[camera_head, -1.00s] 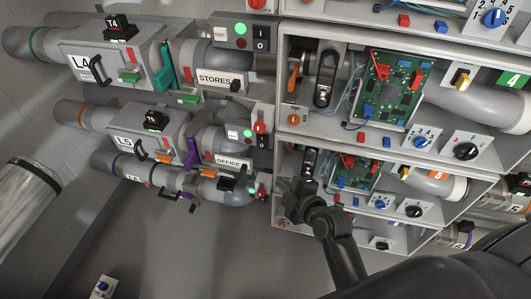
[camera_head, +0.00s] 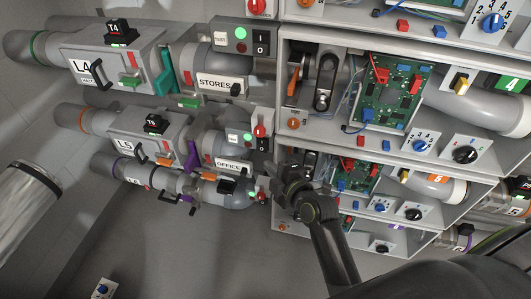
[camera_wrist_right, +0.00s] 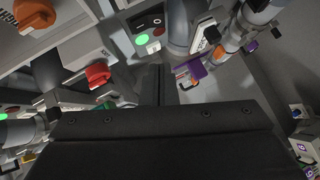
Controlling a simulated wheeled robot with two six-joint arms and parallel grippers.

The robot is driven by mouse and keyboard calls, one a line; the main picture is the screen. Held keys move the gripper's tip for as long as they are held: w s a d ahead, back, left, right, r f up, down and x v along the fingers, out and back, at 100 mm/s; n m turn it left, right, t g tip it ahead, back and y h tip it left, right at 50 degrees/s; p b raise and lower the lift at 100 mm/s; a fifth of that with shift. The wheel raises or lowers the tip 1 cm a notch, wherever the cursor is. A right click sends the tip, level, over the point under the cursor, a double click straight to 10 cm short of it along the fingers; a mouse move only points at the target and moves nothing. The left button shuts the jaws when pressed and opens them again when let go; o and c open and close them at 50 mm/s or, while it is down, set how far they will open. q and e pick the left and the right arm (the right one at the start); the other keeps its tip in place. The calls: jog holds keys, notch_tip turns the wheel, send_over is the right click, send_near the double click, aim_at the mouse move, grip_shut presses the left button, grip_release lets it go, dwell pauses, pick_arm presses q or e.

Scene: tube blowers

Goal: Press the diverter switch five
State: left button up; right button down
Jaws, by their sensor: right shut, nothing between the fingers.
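In the head view, the line with the L5 carriage (camera_head: 122,148) has a grey box with a green light and a black I/O rocker (camera_head: 263,144). A red knob (camera_head: 260,130) sits beside the rocker. I cannot tell which control is diverter switch five. My right gripper (camera_head: 280,182) is shut and empty, just below and right of that box, in front of the cabinet's left edge. In the right wrist view, the shut fingers (camera_wrist_right: 160,84) point toward a box with a green light and rocker (camera_wrist_right: 150,20), apart from it. My left gripper is not in view.
Open cabinet bays with a green circuit board (camera_head: 388,90), dials and plugs stand right of the gripper. The OFFICE pipe (camera_head: 230,165) and a lower grey pipe (camera_head: 215,188) run to the left. Open floor (camera_head: 170,250) lies below.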

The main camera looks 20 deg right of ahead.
aim_at(260, 149)
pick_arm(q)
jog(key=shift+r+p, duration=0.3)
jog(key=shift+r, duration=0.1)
pick_arm(e)
jog(key=shift+w+d+f, duration=0.15)
jog(key=shift+w+f, duration=0.35)
jog(key=shift+w, duration=0.75)
jog(key=shift+w+d+f, duration=0.2)
jog(key=shift+w+f, duration=0.25)
jog(key=shift+w, duration=0.85)
jog(key=shift+w+d+f, duration=0.15)
jog(key=shift+w+f, duration=0.35)
jog(key=shift+w, duration=0.75)
jog(key=shift+f+b, duration=0.15)
jog(key=shift+b, duration=0.15)
jog(key=shift+w+d+f+b, duration=0.15)
jog(key=shift+f+b, duration=0.15)
jog(key=shift+b, duration=0.85)
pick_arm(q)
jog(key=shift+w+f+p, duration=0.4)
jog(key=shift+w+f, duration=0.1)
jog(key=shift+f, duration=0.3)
pick_arm(e)
jog(key=shift+r, duration=0.3)
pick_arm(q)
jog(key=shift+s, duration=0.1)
